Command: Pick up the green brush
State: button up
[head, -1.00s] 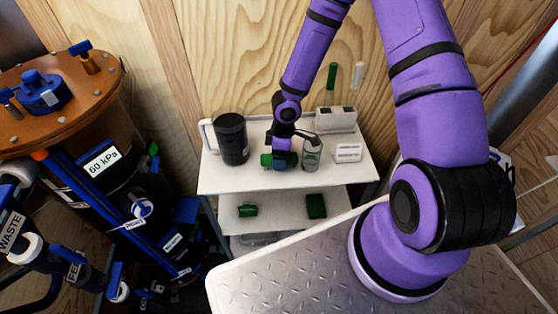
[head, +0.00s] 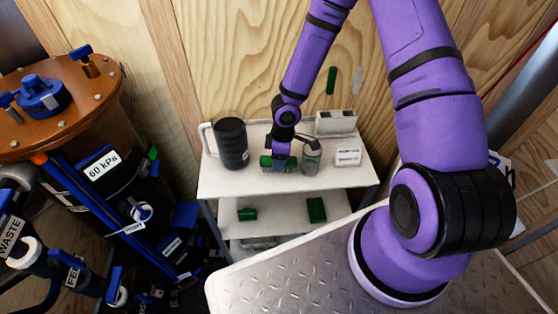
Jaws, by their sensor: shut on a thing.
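My gripper (head: 281,160) points down at the top shelf of the white cart (head: 228,184). It is shut on the green brush (head: 266,162), whose dark green body shows at the left of the fingers. The brush is at the shelf's surface, between a black cylinder and a clear jar. I cannot tell whether it touches the shelf. My wrist hides part of the brush.
The black cylinder (head: 232,142) stands left of the gripper. The jar (head: 311,160) stands close on the right. A white box (head: 347,157) and a white holder (head: 336,122) are further right. Two green pieces (head: 247,214) (head: 316,210) lie on the lower shelf.

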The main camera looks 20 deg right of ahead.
notch_tip(320, 180, up, 18)
jog(key=shift+f, duration=0.2)
dwell(0.4)
